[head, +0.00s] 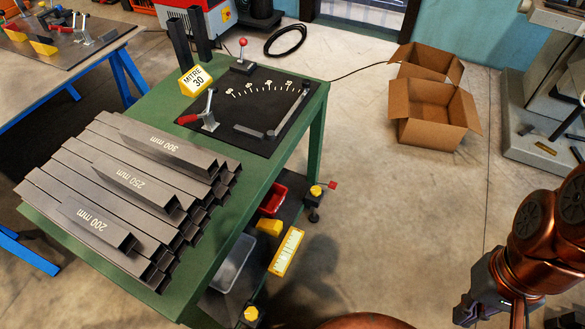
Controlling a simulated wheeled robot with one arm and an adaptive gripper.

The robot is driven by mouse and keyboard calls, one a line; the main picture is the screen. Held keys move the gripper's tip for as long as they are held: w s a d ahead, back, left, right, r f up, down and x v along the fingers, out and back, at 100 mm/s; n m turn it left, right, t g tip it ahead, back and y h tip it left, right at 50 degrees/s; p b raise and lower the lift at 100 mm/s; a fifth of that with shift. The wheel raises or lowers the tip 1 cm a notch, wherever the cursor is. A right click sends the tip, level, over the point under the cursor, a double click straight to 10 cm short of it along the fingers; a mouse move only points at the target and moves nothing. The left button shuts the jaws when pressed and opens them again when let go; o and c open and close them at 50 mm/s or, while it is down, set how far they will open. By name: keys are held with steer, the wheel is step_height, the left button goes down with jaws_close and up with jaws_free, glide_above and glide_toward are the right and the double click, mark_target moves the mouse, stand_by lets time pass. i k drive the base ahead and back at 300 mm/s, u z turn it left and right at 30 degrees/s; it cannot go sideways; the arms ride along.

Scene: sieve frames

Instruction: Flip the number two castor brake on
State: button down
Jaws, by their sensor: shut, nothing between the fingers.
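A green workbench (252,200) stands on castors. One castor (315,212) shows at its right corner, with a yellow part (316,191) and a red-tipped lever (332,185) above it. Another yellow castor part (250,314) shows at the near corner, and its wheel is cut off by the frame edge. I cannot read a number on either, so I cannot tell which is number two. My gripper (468,312) is at the bottom right, shut and empty, well to the right of the bench and apart from both castors.
Steel tubes marked 200, 250 and 300 mm (130,190) lie on the bench beside a black mitre plate (262,100). A lower shelf holds a red bin (272,198) and clear bin (232,262). Open cardboard boxes (430,112) stand behind. The floor between bench and gripper is clear.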

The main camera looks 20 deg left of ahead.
mark_target(333, 185)
steer(key=u, duration=0.85)
steer(key=i, duration=0.8)
steer(key=u, duration=0.7)
